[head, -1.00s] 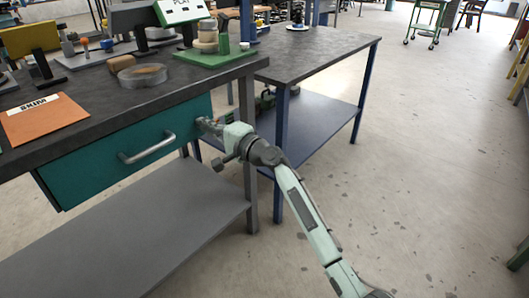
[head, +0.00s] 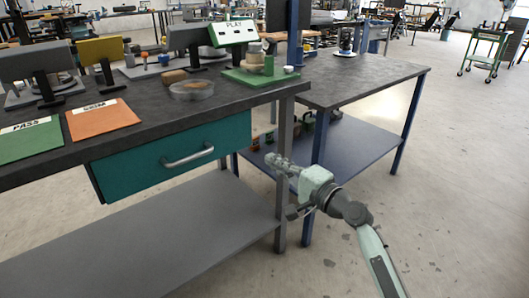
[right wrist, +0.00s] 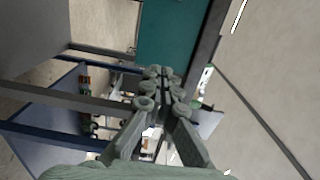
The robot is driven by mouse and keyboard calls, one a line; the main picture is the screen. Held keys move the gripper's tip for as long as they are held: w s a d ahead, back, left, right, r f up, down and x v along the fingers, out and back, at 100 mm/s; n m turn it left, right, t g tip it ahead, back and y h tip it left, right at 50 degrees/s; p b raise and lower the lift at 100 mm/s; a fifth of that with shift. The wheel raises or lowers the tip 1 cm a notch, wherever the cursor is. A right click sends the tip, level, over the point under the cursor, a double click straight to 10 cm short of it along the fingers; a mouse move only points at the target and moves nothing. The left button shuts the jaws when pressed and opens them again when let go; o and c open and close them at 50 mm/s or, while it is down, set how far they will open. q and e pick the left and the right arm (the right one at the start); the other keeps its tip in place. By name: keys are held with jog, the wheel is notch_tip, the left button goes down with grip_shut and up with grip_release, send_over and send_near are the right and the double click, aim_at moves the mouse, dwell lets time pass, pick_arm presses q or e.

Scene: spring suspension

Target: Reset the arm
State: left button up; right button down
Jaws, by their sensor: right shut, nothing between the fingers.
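My right arm, pale green and grey, reaches in from the lower right of the head view. My right gripper (head: 277,163) is shut and empty, in front of the workbench's right leg and the blue-framed table, to the right of the teal drawer (head: 178,155). The drawer looks shut and has a silver handle (head: 188,157). In the right wrist view the closed fingers (right wrist: 160,80) meet in the middle, with the teal panel beyond them. My left gripper is not seen.
The dark workbench top (head: 140,110) carries a green mat (head: 27,139), an orange mat (head: 103,120), a round clear dish (head: 192,90) and a green board with stacked parts (head: 258,76). A second table (head: 365,78) stands behind on the right. Open floor (head: 460,190) lies at right.

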jog(key=s+d+f+n+g+h, duration=0.35)
jog(key=s+f, duration=0.45)
jog(key=f, duration=0.4)
jog(key=s+d+f+n+g+h, duration=0.2)
jog(key=s+d+f+n+g, duration=0.15)
jog(key=s+f, duration=0.65)
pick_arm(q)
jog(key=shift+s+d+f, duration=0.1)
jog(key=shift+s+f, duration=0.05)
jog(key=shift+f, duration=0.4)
pick_arm(e)
jog(key=s+d+f+n+g+h, duration=0.2)
jog(key=s+d+f, duration=0.3)
jog(key=s, duration=0.3)
jog(key=s+d+f+n+g+h, duration=0.2)
jog(key=s+d+f+n+h, duration=0.1)
jog(key=s+d+f, duration=0.3)
jog(key=s+d+h, duration=0.1)
jog(key=s+d, duration=0.1)
jog(key=shift+s+d+f, duration=0.15)
jog(key=shift+s+d, duration=0.05)
jog(key=shift+s, duration=0.1)
jog(key=shift+h, duration=0.25)
